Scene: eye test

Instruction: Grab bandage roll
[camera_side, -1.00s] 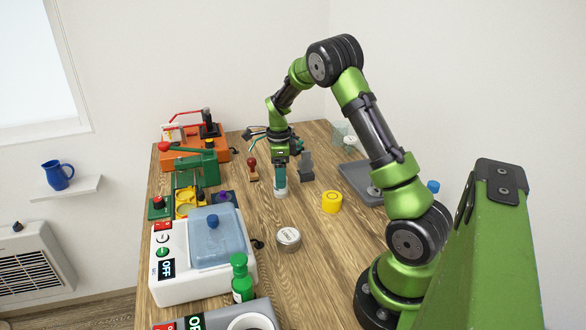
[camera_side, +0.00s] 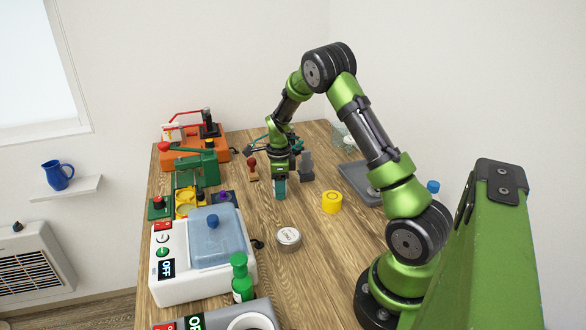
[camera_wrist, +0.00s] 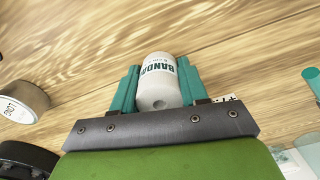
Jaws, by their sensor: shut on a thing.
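The bandage roll (camera_wrist: 158,88) is a white cylinder with "BANDA" lettering in the wrist view. It lies between the two teal fingers of my gripper (camera_wrist: 158,84), which touch it on both sides. In the side view my gripper (camera_side: 279,188) points down at the middle of the table, and its fingers hide most of the roll. My gripper is shut on the roll. I cannot tell whether the roll still touches the table.
A yellow tape roll (camera_side: 332,202) and a round tin (camera_side: 288,238) stand nearby. A red-handled stamp (camera_side: 253,170) and a grey upright object (camera_side: 306,167) are close behind my gripper. A grey tray (camera_side: 358,176) lies right.

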